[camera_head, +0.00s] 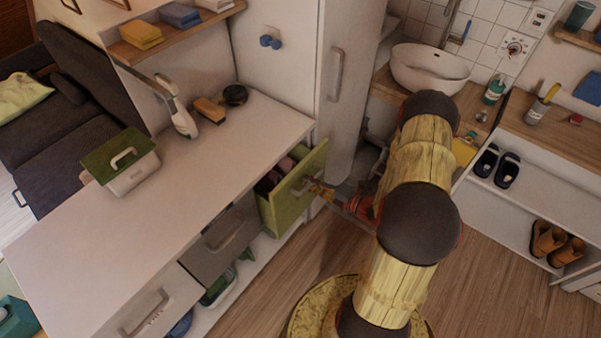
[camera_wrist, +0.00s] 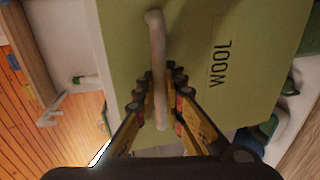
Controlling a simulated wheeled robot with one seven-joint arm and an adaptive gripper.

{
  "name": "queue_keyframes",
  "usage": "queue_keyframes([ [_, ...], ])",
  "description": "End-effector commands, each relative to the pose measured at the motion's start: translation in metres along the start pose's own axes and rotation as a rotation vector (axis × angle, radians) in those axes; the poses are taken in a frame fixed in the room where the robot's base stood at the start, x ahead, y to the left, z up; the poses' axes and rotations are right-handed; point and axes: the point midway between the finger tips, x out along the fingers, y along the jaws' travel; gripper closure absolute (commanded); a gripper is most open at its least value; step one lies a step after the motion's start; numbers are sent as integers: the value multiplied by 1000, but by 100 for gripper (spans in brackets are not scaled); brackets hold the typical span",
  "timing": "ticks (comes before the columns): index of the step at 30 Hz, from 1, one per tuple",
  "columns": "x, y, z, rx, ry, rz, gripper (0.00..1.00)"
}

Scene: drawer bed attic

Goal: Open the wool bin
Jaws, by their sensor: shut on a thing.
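The wool bin (camera_head: 279,207) is a green drawer front under the white counter. It stands pulled out from the cabinet, with dark bundles showing inside behind its front. In the wrist view its green face (camera_wrist: 200,35) fills much of the picture and carries the word WOOL. Its pale bar handle (camera_wrist: 157,60) runs between my fingers. My gripper (camera_wrist: 164,85) is shut on the handle; in the head view my gripper (camera_head: 325,190) is at the bin's front, partly hard to make out.
A grey drawer (camera_head: 226,240) sits left of the bin and a white drawer (camera_head: 146,312) further left. A tall white cabinet (camera_head: 347,80) stands just behind the bin. The wooden floor (camera_head: 275,300) in front is clear beside my base.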

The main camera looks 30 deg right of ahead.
Motion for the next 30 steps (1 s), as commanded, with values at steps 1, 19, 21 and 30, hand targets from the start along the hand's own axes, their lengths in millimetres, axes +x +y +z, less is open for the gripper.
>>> queue_keyframes([
  [1, -12, -1, 1, 6, -5, -2, 100],
  [19, -120, -24, 1, 3, -4, 0, 100],
  [21, -130, -26, 1, 3, -4, 0, 100],
  [30, -159, -33, 0, 1, -1, -1, 100],
])
